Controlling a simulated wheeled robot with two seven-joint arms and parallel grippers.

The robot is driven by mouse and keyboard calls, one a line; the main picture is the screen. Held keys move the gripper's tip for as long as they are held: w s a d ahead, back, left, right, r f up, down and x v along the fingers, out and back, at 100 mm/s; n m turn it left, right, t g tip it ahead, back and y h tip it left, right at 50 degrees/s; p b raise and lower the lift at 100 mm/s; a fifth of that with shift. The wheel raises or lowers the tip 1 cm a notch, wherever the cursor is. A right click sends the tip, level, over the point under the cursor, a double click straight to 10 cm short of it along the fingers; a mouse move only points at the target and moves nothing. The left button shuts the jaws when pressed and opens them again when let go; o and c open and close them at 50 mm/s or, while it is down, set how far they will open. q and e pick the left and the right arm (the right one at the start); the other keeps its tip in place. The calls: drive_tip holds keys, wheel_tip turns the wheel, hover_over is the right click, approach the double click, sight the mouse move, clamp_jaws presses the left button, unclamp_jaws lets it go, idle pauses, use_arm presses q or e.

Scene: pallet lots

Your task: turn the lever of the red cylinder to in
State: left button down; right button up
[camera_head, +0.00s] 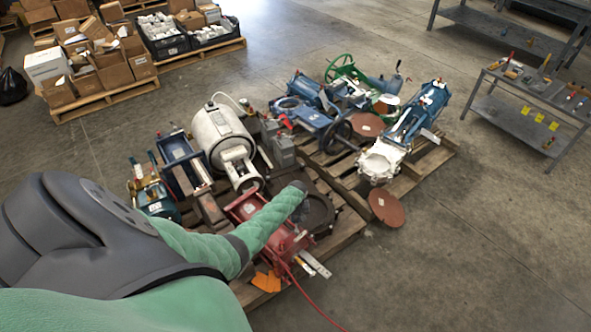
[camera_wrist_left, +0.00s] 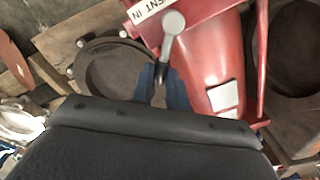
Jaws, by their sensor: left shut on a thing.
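The red cylinder (camera_head: 287,243) lies on a wooden pallet in the head view, partly covered by my left arm. In the left wrist view its red body (camera_wrist_left: 215,60) fills the upper middle, with a white label ending in "IN" (camera_wrist_left: 150,10). The grey lever (camera_wrist_left: 172,24) has a rounded end beside this label, and its shaft runs down between the fingers. My left gripper (camera_wrist_left: 160,88), with bluish fingers, is shut on the lever's shaft. In the head view the arm's far end hides the jaws and lever. My right gripper is not in view.
A dark round flange (camera_wrist_left: 110,68) lies beside the red body. The pallet (camera_head: 345,228) also bears a white tank (camera_head: 218,135) and blue machines. A rusty disc (camera_head: 386,208) leans near its right edge. A red hose (camera_head: 318,308) trails onto the floor. Open floor lies to the right.

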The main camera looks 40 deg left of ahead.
sight(296, 220)
use_arm(q)
drive_tip(key=c, duration=1.4)
unclamp_jaws()
drive_tip(key=shift+o, duration=0.2)
wheel_tip(296, 220, up, 7)
drive_tip(key=shift+w+d+f, duration=0.1)
drive_tip(key=shift+f, duration=0.05)
drive_tip(key=shift+r, duration=0.55)
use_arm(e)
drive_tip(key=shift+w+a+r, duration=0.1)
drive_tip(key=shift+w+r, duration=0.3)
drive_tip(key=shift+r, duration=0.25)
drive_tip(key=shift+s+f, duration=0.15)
